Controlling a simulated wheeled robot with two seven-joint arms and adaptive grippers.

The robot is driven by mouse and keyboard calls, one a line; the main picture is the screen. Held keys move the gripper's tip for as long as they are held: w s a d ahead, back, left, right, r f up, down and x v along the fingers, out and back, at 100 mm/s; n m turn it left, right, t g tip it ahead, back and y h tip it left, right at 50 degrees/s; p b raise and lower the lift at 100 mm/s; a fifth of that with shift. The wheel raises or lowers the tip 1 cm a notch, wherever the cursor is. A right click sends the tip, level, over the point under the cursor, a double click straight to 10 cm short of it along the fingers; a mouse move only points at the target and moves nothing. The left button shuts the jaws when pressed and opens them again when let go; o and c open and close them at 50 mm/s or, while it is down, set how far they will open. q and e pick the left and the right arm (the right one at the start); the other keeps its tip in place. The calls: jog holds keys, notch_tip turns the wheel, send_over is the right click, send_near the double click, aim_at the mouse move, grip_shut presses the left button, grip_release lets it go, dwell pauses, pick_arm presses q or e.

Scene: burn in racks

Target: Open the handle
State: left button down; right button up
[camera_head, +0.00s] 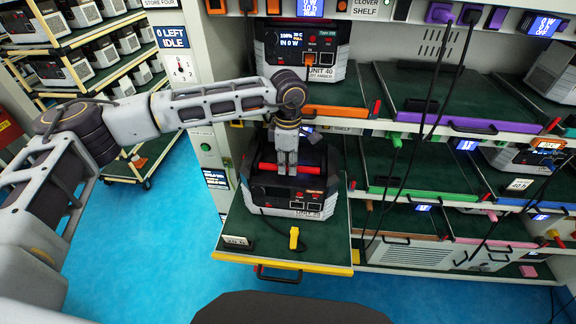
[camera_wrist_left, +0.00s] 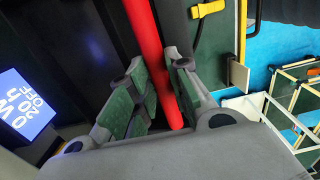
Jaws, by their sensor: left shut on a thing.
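My left gripper (camera_head: 287,163) is shut on the red bar handle (camera_head: 311,169) on top of a black and grey power unit (camera_head: 290,197). In the left wrist view the red handle (camera_wrist_left: 147,40) runs between the green-padded fingers (camera_wrist_left: 158,88). The unit stands on a pulled-out green shelf (camera_head: 330,238) with a yellow front edge and a dark pull handle (camera_head: 278,274). The gripper hides the middle of the red handle. My right gripper is in neither view.
A yellow plug (camera_head: 294,238) lies on the shelf in front of the unit. Another unit (camera_head: 300,50) stands on the shelf above. Black cables hang on the right, before green trays (camera_head: 440,95). Blue floor (camera_head: 150,260) is open at the left; a cart (camera_head: 130,165) stands behind.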

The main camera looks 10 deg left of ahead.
pick_arm(q)
jog(key=shift+w+r+g, duration=0.3)
jog(key=shift+r+g, duration=0.2)
jog(key=shift+g, duration=0.5)
jog(key=c, duration=1.3)
grip_release()
jog(key=shift+r, duration=0.1)
jog(key=shift+w+r, duration=0.35)
jog(key=shift+r, duration=1.6)
jog(key=shift+w+r, duration=0.3)
jog(key=shift+r, duration=1.65)
jog(key=shift+w+r, duration=0.35)
jog(key=shift+r, duration=1.6)
jog(key=shift+s+f, duration=0.1)
